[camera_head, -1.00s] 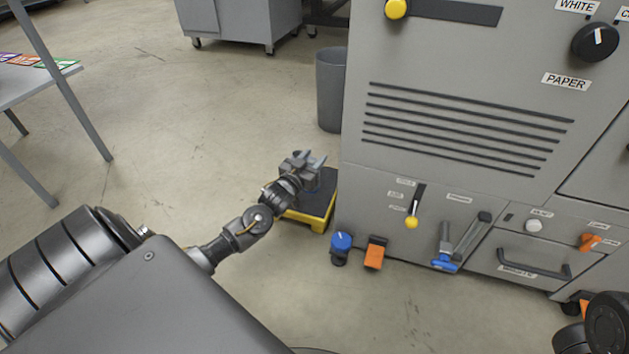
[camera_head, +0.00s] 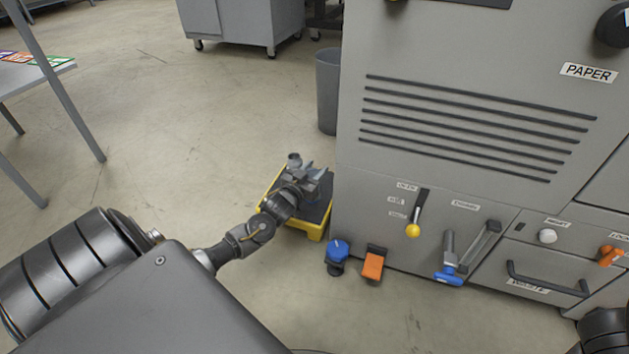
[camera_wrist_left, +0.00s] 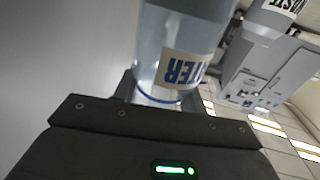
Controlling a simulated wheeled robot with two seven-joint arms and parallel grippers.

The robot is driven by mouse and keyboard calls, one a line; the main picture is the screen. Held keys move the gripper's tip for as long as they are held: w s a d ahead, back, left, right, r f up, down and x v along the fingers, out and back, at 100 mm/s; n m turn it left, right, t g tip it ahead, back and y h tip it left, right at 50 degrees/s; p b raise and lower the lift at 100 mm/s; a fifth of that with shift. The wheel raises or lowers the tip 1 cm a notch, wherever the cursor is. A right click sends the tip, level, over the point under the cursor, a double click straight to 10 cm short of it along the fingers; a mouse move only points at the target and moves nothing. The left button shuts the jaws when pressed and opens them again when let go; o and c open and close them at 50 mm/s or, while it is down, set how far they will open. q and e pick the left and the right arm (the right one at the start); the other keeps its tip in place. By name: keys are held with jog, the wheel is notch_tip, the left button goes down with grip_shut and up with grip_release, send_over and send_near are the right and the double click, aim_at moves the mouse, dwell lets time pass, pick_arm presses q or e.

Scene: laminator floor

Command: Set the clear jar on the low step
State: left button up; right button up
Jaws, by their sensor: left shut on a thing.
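My left gripper (camera_head: 310,174) is shut on a clear jar (camera_wrist_left: 185,28) with a printed label, partly cut off, ending in "ATER". The jar fills the top middle of the left wrist view, and its label reads upside down there. In the head view the gripper hides most of the jar. The low step (camera_head: 313,232) is yellow with a dark top and stands on the floor beside the big grey machine. My left gripper appears over the step; whether the jar touches it I cannot tell. My right gripper is not in view; only dark arm parts show at the lower right.
A grey bin (camera_head: 327,90) stands behind the step. The floor left of the step is clear.

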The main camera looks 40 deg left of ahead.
pick_arm(q)
notch_tip(320, 180, down, 4)
jog(key=b, duration=0.2)
jog(key=shift+r+b, duration=0.1)
jog(key=shift+b, duration=0.25)
jog(key=shift+r, duration=0.1)
jog(key=o, duration=1.4)
jog(key=shift+c, duration=0.2)
